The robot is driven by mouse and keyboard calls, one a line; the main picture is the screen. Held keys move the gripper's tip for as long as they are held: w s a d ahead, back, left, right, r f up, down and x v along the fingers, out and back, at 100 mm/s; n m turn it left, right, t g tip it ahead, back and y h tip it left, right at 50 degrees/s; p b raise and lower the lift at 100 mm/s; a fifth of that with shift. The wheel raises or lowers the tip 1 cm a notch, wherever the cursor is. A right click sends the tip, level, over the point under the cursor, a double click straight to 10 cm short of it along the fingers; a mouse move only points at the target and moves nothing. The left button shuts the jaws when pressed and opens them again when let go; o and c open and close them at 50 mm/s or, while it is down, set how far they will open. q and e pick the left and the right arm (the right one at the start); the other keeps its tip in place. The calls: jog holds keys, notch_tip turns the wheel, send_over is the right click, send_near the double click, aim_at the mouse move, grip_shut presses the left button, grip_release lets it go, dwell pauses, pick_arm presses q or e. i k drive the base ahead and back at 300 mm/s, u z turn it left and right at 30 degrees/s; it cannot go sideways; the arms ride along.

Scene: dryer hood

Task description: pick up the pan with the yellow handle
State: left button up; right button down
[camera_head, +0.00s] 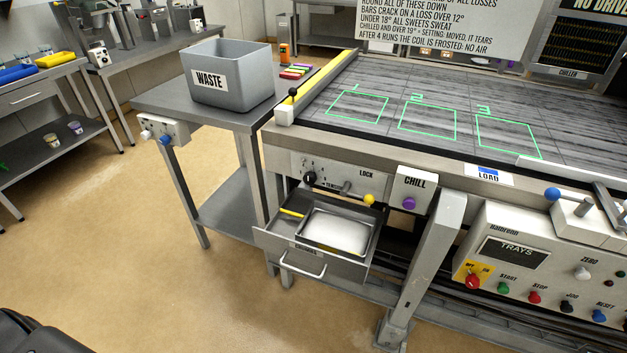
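A shallow rectangular metal pan (364,235) sits inside an open drawer under the machine, with a pale white area in its bottom. A short yellow bar (291,212) lies in the left part of the same drawer, beside the pan's back left corner. It looks like a handle, but I cannot tell whether it joins the pan. The drawer (268,240) is pulled out toward the front and has a silver bar handle (302,268). Neither of my grippers shows in the head view.
Above the drawer is a panel with a LOCK lever, a yellow knob (369,200) and a CHILL box (414,188). A grey leg (433,250) stands right of the drawer. A table with a WASTE bin (232,85) stands left. The floor (180,290) in front is clear.

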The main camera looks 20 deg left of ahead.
aim_at(337, 230)
jog(key=k, duration=1.2)
jog(key=z, duration=0.6)
jog(key=i, duration=1.55)
jog(key=u, duration=0.65)
